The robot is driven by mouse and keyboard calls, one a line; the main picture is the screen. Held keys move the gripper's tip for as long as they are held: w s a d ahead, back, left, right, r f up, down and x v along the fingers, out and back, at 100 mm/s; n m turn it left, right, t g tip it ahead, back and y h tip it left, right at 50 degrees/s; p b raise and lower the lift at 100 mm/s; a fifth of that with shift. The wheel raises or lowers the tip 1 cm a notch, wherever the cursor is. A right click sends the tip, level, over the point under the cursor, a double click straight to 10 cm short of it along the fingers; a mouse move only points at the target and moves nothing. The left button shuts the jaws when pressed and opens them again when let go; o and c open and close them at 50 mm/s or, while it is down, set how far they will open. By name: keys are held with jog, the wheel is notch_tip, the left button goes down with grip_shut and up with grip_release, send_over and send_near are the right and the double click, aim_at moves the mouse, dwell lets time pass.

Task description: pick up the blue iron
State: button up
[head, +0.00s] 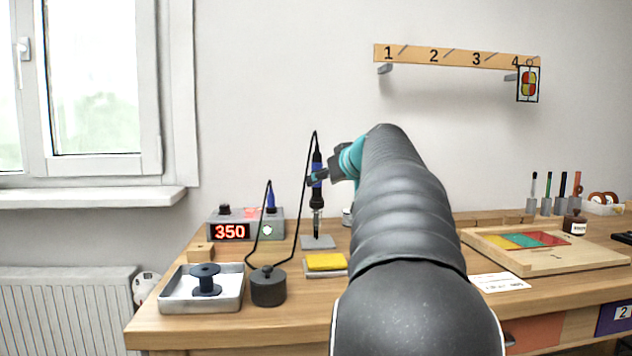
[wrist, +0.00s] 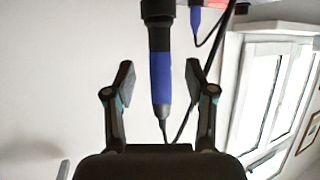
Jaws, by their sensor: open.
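The blue iron (head: 317,163) stands upright, with its dark metal lower end over a small grey plate (head: 318,242) and a black cord at its top. My gripper (head: 318,178) is at its blue handle, reaching in from the right. In the wrist view, the iron's blue handle (wrist: 161,78) passes between the two spread fingers of my gripper (wrist: 160,80). A gap shows on each side of the handle. I cannot tell whether the iron's lower end touches the plate.
A station reading 350 (head: 231,232) stands behind, with another blue-handled tool (head: 271,199) at it. A black weight (head: 268,287) carries cords. A metal tray (head: 230,300) with a dark spool (head: 205,279) and a yellow sponge (head: 326,261) are nearby. My arm hides the bench's middle.

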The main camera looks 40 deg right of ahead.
jog(key=x, duration=0.4)
jog(key=shift+w+r+p, duration=0.2)
jog(key=shift+p, duration=0.2)
grip_shut()
notch_tip(320, 180, up, 12)
jog(key=shift+f+p, duration=0.1)
jog(key=shift+p, duration=0.9)
jog(key=s+a+b, duration=0.3)
jog(key=s, duration=1.4)
jog(key=shift+s+r+b, duration=0.35)
jog(key=shift+s+b, duration=0.05)
jog(key=shift+d, duration=0.1)
